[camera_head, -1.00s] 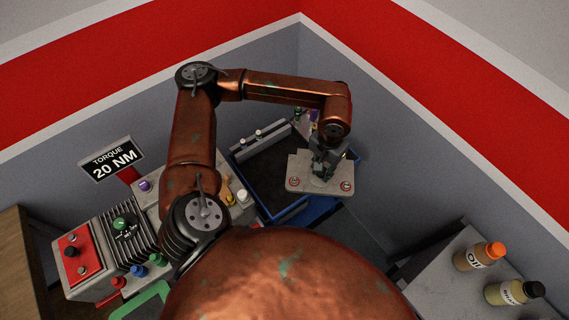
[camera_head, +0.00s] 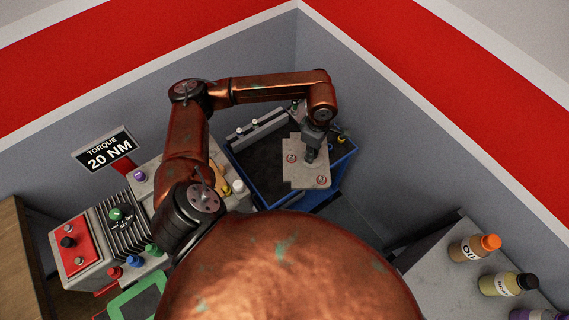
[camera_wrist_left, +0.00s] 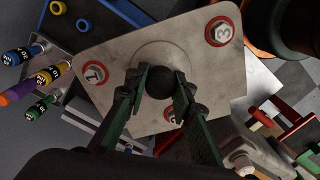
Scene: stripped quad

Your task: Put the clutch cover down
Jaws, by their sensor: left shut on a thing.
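The clutch cover (camera_head: 296,174) is a flat grey plate with numbered, red-ringed spots and a dark central knob. My left gripper (camera_head: 311,154) is over it, fingers pointing down. In the left wrist view the left gripper (camera_wrist_left: 160,90) is shut on the knob of the clutch cover (camera_wrist_left: 128,58), one finger on each side. In the head view the plate overlaps the right part of a blue-rimmed tray (camera_head: 343,166) with a dark floor. I cannot tell how high it is above the tray. My right gripper is not in view.
A grey rail with small pegs (camera_head: 258,130) runs along the tray's back. Left stands a grey finned block (camera_head: 119,225) with coloured caps and a "TORQUE 20 NM" sign (camera_head: 105,152). The tray's left floor looks clear.

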